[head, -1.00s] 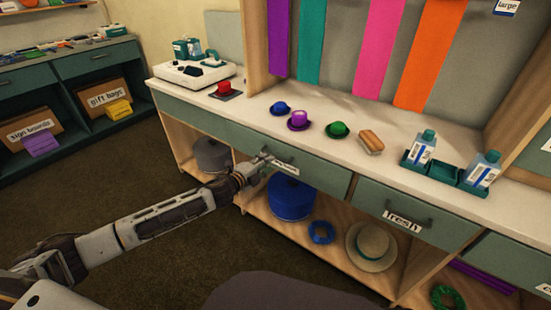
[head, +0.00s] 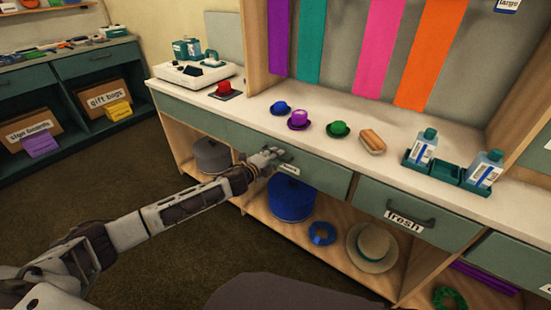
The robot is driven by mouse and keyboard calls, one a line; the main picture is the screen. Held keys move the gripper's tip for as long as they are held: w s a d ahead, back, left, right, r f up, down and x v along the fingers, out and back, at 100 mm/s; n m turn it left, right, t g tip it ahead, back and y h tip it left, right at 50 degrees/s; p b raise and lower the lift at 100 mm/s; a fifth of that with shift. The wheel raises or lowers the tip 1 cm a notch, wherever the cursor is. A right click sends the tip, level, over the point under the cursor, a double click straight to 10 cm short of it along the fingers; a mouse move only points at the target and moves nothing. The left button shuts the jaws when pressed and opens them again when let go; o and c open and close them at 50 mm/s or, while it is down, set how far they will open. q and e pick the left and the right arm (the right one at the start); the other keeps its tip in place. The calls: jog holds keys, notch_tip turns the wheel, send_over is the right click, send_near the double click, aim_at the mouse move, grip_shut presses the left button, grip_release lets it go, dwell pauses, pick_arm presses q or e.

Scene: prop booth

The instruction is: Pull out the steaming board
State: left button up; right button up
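No board is seen pulled out of the counter. My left gripper (head: 274,155) is at the green front (head: 320,177) below the white counter top, at this front's handle. A small white label (head: 289,169) sits on that front beside the fingers, too small and partly covered to read. The gripper hides much of the handle, and I cannot tell whether the fingers are closed around it. The front looks flush with its neighbours. My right gripper is not in view.
The counter top (head: 240,112) holds small hats, a brush and a green tray (head: 446,172) with bottles. A drawer labelled "fresh" (head: 405,219) is to the right. Below are a blue hat box (head: 291,200) and a straw hat (head: 371,247). The floor in front is clear.

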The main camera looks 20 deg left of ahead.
pick_arm(q)
jog(key=shift+w, duration=0.15)
grip_shut()
dwell(0.4)
